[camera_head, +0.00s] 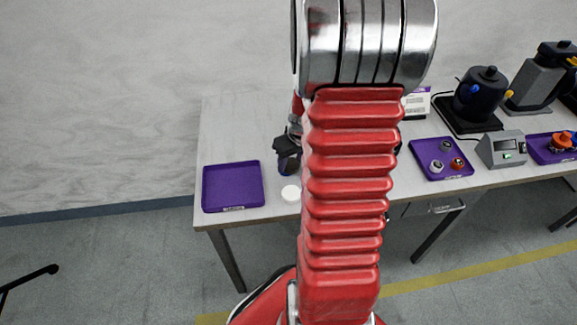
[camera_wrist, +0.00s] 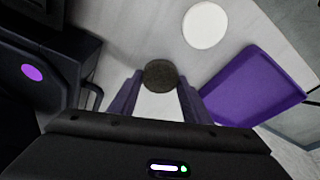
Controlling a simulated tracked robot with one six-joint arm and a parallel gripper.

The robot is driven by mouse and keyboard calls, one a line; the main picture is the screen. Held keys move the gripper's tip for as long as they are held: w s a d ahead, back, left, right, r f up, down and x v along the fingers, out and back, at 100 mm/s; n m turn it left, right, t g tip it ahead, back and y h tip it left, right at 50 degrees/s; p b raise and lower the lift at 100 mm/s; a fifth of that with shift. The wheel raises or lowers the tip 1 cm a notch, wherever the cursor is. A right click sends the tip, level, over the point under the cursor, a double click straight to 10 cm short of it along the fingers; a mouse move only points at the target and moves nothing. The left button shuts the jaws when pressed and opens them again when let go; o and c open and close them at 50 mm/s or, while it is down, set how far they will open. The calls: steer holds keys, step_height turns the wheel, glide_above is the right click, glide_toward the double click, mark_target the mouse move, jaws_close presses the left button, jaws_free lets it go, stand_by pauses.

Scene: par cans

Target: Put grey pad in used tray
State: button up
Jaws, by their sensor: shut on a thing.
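The grey pad (camera_wrist: 160,74) is a dark round disc between my fingertips in the wrist view. My gripper (camera_wrist: 160,82) is shut on it, and it shows over the table in the head view (camera_head: 288,166). The pad cannot be made out in the head view. An empty purple tray (camera_head: 233,187) lies at the table's left end, left of my gripper. It also shows to the right of the pad in the wrist view (camera_wrist: 257,88). I cannot read its label, so I cannot tell if it is the used tray.
A white disc (camera_head: 291,193) lies between the empty tray and my arm. Right of my arm, another purple tray (camera_head: 428,152) holds small round parts. Beyond are a grey box (camera_head: 502,149), a black machine (camera_head: 482,97) and a third tray (camera_head: 540,153). My arm hides the middle table.

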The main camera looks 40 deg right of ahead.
mark_target(290, 164)
steer(key=shift+r, duration=0.1)
steer(key=shift+c, duration=0.2)
step_height(290, 164, up, 10)
stand_by(0.4)
stand_by(0.4)
steer(key=w+a+f+n, duration=0.1)
steer(key=w+a, duration=0.7)
steer(key=a, duration=0.6)
steer(key=w+a+f+n, duration=0.1)
steer(key=w+a+f, duration=0.1)
steer(key=w+a, duration=0.7)
steer(key=a, duration=0.5)
steer(key=shift+a+f+y, duration=0.15)
steer(key=shift+f+y, duration=0.05)
steer(key=shift+y, duration=0.1)
steer(key=shift+w, duration=0.1)
